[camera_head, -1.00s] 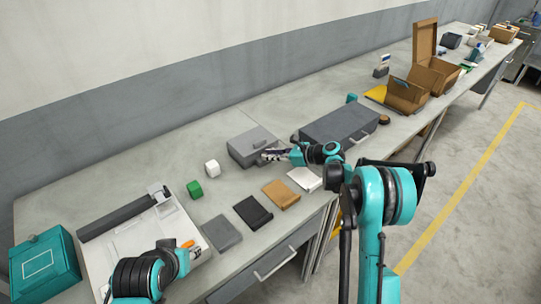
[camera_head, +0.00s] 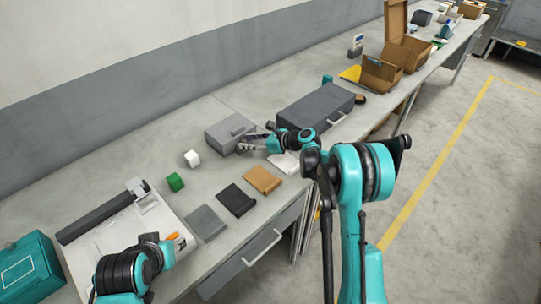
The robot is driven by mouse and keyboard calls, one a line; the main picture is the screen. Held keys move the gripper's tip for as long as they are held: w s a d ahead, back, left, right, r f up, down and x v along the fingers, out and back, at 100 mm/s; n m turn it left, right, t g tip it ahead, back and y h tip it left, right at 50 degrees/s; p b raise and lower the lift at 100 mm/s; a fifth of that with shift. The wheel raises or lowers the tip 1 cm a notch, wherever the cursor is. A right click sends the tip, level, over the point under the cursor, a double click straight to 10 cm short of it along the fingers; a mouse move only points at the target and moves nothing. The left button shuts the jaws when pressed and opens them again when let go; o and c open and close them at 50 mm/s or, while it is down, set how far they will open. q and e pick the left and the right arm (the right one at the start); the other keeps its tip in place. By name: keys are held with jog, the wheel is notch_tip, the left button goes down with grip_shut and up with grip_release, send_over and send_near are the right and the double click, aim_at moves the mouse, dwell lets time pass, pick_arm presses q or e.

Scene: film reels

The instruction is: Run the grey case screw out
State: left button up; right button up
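My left arm (camera_head: 125,272) is at the lower left, over the pale tray. Its fingers cannot be made out clearly. A small orange item (camera_head: 173,237) shows by its wrist.
A larger dark grey case (camera_head: 315,105) lies behind my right wrist. A green block (camera_head: 175,182), a white block (camera_head: 192,158) and flat grey, black and brown pieces lie nearby. A pale tray (camera_head: 115,233) and teal box (camera_head: 28,270) are at left. Open brown boxes stand farther back.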

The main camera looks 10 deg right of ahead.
jog(key=m+t+h, duration=0.1)
jog(key=s+a+m+t+h, duration=0.1)
jog(key=m, duration=0.1)
jog(key=shift+r+t+h, duration=0.1)
jog(key=shift+t+h, duration=0.2)
jog(key=shift+t, duration=0.1)
jog(key=m+h, duration=0.1)
jog(key=m+t+h, duration=0.1)
jog(key=m+h, duration=0.1)
jog(key=shift+a+t+p, duration=0.25)
jog(key=shift+t+p, duration=0.1)
jog(key=shift+t, duration=0.05)
jog(key=shift+s+d+r+m+h, duration=0.15)
jog(key=shift+s+m+h, duration=0.15)
jog(key=shift+m+h, duration=0.1)
jog(key=p+v, duration=0.2)
jog(key=v, duration=0.5)
jog(key=shift+s+d, duration=0.15)
jog(key=shift+s, duration=0.05)
jog(key=s+d+r+n+g+h+p, duration=0.1)
jog(key=s+d+r+n, duration=0.1)
jog(key=s+r+n, duration=0.3)
jog(key=s+d+r+n+g+h+p, duration=0.1)
jog(key=s+r+n, duration=0.4)
jog(key=s+n, duration=0.8)
jog(key=shift+d+r+n+g+p, duration=0.45)
jog(key=shift+d+n+g, duration=0.25)
jog(key=shift+d+n, duration=0.4)
jog(key=shift+a+f, duration=0.1)
